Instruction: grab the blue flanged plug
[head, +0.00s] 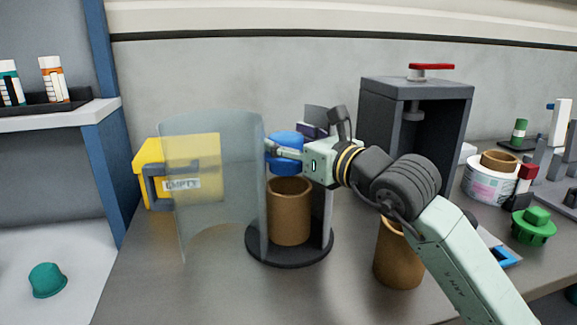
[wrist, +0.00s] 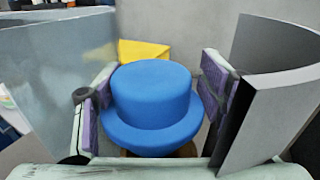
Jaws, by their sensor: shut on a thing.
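The blue flanged plug (wrist: 152,100) fills the middle of the wrist view, with its round top and wide flange showing. My gripper (wrist: 155,95) has one purple-padded finger on each side of it and is shut on it. In the head view the plug (head: 285,150) is held just above a brown cylinder (head: 289,212), with my gripper (head: 287,152) reaching in from the right. I cannot tell whether the plug touches the cylinder. The far finger is mostly hidden in the head view.
The cylinder stands on a round dark base (head: 290,253), with a curved clear shield (head: 212,185) to the left. A yellow bin (head: 147,158) marked EMPTY is behind the shield. A grey press (head: 375,115), another brown cylinder (head: 398,262) and a green plug (head: 534,226) are to the right.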

